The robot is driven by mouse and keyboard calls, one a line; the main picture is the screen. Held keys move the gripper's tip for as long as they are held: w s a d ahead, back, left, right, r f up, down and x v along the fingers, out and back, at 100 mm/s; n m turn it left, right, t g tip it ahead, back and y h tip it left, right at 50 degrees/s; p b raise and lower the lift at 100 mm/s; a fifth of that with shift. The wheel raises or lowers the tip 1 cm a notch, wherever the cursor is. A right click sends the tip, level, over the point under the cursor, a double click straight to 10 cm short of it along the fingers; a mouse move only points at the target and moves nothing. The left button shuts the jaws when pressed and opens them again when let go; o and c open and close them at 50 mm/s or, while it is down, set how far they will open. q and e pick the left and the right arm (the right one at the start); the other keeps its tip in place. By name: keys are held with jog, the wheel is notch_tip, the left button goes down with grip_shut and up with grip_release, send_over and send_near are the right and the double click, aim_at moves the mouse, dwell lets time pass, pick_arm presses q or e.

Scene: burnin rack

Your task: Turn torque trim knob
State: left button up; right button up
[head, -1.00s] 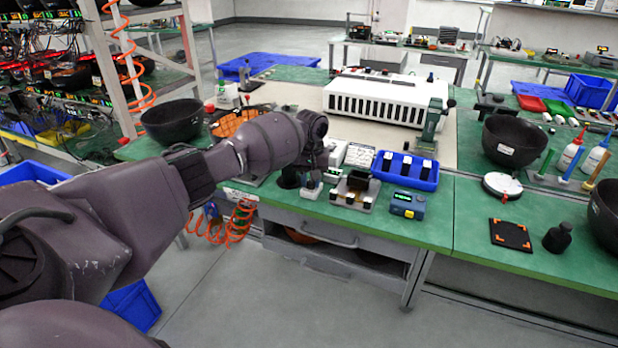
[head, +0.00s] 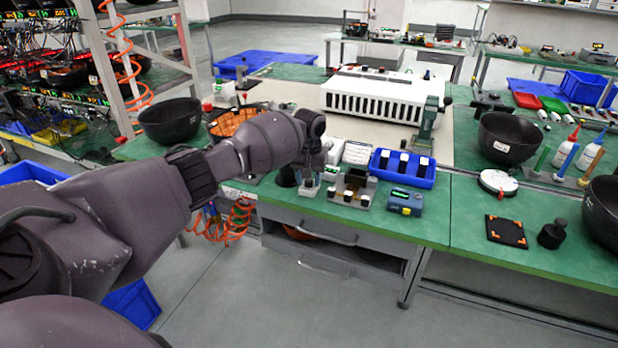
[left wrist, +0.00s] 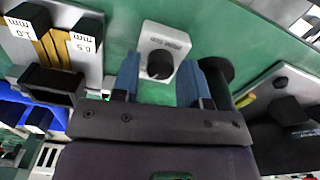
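The torque trim knob (left wrist: 160,65) is a small black dial on a light grey labelled box (left wrist: 163,42). In the head view the box (head: 308,190) stands near the front edge of the green bench, partly hidden by my gripper. My left gripper (head: 312,176) is above it, pointing down. In the left wrist view the two blue fingers of my left gripper (left wrist: 160,80) are apart, one on each side of the knob, with a narrow gap showing. Whether the fingertips are level with the knob is hard to tell. My right gripper is not in view.
A gauge stand with dark blocks marked in mm (left wrist: 55,45) is right of the box in the head view. A blue bin (head: 425,180) and a blue-yellow meter (head: 405,202) lie further right. A black bowl (head: 171,122) is behind my left arm.

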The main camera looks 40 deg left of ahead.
pick_arm(q)
jog(key=shift+o, duration=0.9)
jog(key=shift+r, duration=0.25)
notch_tip(320, 180, up, 6)
jog(key=shift+f+p, duration=0.15)
jog(key=shift+p, duration=0.6)
notch_tip(320, 180, up, 5)
jog(key=shift+f+p, duration=0.15)
jog(key=shift+p, duration=0.25)
